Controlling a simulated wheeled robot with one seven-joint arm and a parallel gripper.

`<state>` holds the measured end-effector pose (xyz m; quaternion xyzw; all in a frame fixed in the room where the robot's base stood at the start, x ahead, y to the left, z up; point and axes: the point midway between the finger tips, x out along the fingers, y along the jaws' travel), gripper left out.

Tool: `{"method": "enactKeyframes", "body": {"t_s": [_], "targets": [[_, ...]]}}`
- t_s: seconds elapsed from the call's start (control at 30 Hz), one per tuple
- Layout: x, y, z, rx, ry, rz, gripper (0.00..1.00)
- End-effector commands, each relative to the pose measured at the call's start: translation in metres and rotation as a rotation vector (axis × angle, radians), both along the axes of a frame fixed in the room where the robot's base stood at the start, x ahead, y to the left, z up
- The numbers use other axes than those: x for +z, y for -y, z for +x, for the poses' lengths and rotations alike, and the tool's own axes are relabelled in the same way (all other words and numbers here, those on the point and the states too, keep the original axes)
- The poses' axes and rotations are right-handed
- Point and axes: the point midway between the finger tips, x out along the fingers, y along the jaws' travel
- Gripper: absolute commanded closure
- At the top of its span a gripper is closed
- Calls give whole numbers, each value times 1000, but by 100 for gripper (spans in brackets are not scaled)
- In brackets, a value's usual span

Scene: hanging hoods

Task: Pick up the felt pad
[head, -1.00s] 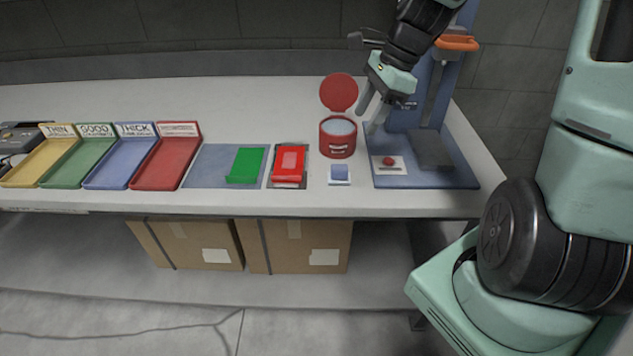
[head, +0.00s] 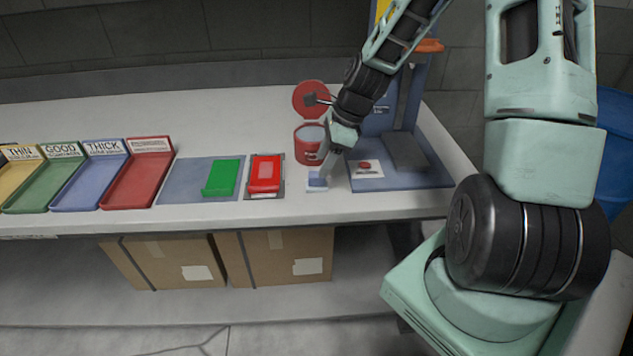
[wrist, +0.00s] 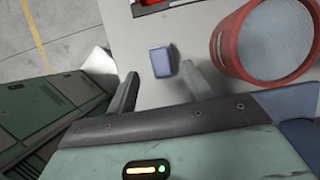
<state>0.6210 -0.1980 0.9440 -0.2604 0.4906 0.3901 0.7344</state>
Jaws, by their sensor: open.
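An open red tub (head: 308,147) stands just behind the pad and close to my gripper. A blue stand (head: 425,180) with a red button (head: 365,166) is to the right. Red (head: 265,174) and green (head: 221,178) holders and labelled trays (head: 137,178) are to the left.

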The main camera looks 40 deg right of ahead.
Motion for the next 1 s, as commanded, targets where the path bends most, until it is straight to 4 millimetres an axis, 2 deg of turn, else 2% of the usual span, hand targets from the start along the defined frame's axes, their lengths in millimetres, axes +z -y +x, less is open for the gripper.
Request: {"method": "enactKeyframes", "body": {"t_s": [0.17,0.43,0.73,0.77,0.8,0.9,0.97,1.0], "targets": [[-12,-4,2,0,-2,3,49],[-44,-15,10,2,-1,2,49],[-49,-16,12,0,1,-1,49],[-49,-16,12,0,1,-1,52],[-49,-16,12,0,0,0,63],[-49,-16,12,0,0,0,87],[-49,-16,12,0,0,0,87],[-49,-16,12,0,0,0,91]]}}
